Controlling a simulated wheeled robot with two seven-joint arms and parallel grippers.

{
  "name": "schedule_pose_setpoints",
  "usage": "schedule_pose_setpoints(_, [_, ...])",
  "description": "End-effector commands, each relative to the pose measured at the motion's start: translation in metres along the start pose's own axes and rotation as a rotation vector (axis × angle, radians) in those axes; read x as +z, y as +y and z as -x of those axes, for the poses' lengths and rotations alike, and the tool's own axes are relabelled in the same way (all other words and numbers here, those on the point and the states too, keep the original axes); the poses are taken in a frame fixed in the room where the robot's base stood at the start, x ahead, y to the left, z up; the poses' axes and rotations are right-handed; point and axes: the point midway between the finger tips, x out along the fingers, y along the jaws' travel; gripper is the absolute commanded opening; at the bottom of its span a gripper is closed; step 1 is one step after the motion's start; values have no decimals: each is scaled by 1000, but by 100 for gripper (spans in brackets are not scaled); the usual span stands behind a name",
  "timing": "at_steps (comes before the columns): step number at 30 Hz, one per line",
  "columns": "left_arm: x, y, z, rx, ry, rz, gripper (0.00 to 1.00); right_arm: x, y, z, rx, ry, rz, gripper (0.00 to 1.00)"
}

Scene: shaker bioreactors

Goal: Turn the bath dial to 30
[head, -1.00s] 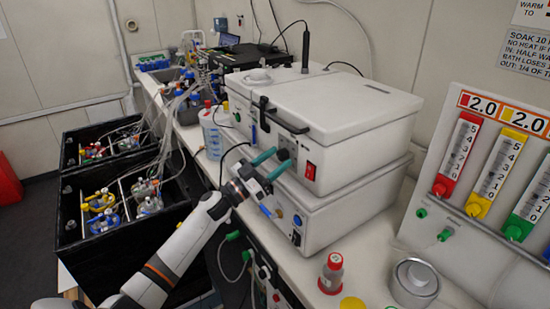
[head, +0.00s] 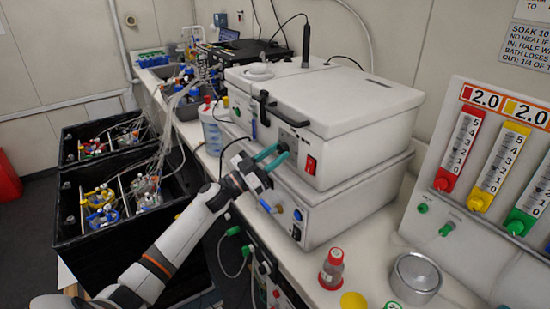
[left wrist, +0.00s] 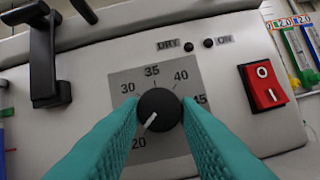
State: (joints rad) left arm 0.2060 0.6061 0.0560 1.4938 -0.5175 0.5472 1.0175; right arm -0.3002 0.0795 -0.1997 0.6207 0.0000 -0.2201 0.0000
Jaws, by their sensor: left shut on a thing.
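The bath dial (left wrist: 159,110) is a round black knob on the grey front panel of the white bath (head: 326,110). In the left wrist view its white pointer line points down-left, at the 20 mark. The scale's 30 (left wrist: 128,87) is at upper left, with 35, 40 and 45 further clockwise. My left gripper (head: 281,152) has teal fingers shut on the dial, one on each side of it. The fingers cover part of the scale between 20 and 30. In the head view the fingers largely hide the dial. My right gripper is not in view.
A red rocker switch (left wrist: 263,87) is right of the dial, and a black lid latch (left wrist: 43,60) is left of it. A second white unit (head: 340,205) is below the bath. A red-capped bottle (head: 331,268) and a metal-lidded jar (head: 415,278) stand on the bench.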

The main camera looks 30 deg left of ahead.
Motion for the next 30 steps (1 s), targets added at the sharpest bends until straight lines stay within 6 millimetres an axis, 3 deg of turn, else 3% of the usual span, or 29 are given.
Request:
schedule_pose_setpoints(15, [-2, 5, 1, -174, -22, -428, 7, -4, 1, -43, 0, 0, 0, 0])
schedule_pose_setpoints(30, [2, 9, -1, -352, -44, -868, 7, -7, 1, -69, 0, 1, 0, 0])
